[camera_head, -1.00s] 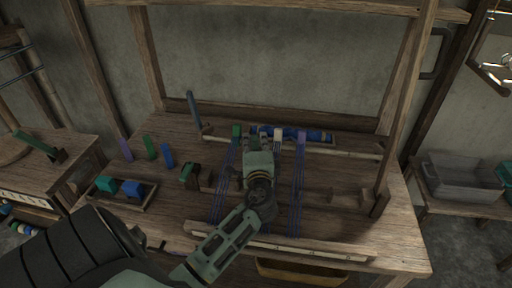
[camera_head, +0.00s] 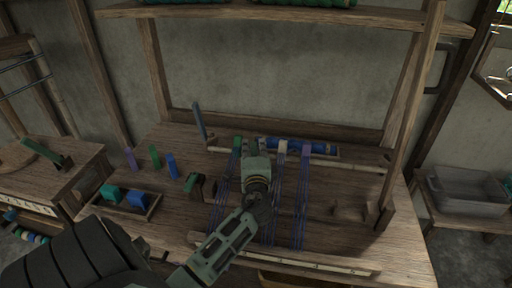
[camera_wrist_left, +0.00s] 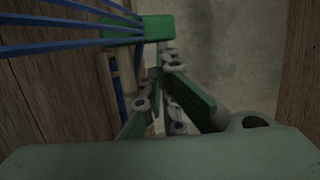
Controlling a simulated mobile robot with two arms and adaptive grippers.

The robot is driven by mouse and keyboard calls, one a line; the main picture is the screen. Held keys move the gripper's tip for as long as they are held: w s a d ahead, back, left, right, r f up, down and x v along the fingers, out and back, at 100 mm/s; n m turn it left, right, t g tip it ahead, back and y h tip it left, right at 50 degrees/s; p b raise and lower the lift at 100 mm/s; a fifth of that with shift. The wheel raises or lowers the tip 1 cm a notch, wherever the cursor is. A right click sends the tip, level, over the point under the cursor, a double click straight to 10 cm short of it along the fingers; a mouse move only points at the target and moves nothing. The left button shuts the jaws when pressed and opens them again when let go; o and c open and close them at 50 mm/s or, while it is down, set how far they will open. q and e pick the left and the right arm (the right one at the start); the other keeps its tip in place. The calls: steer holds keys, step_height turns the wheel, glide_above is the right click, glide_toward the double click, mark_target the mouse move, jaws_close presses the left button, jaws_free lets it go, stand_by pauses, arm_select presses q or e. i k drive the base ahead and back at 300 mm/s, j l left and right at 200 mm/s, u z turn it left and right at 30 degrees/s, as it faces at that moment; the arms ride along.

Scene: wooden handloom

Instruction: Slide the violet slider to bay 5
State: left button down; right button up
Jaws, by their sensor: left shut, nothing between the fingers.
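The violet slider (camera_head: 306,150) sits on the rail at the back of the loom, at the right end of the row. A cream slider (camera_head: 283,147) stands just left of it, and a green slider (camera_head: 237,143) is at the left end. Blue warp threads run forward from the sliders. My left gripper (camera_head: 251,142) is shut and empty, between the green and cream sliders and apart from the violet one. The left wrist view shows its fingertips (camera_wrist_left: 168,58) close to the green slider (camera_wrist_left: 140,29); I cannot tell if they touch. The violet slider is not visible there.
A blue roll (camera_head: 325,148) lies behind the sliders. Violet, green and blue upright pieces (camera_head: 153,156) and a tray (camera_head: 153,207) with coloured blocks stand at the left. A wooden post (camera_head: 398,120) rises at the right. The right part of the table is mostly clear.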

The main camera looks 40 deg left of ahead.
mark_target(306, 147)
steer(key=k+l, duration=0.65)
steer(key=l, duration=0.2)
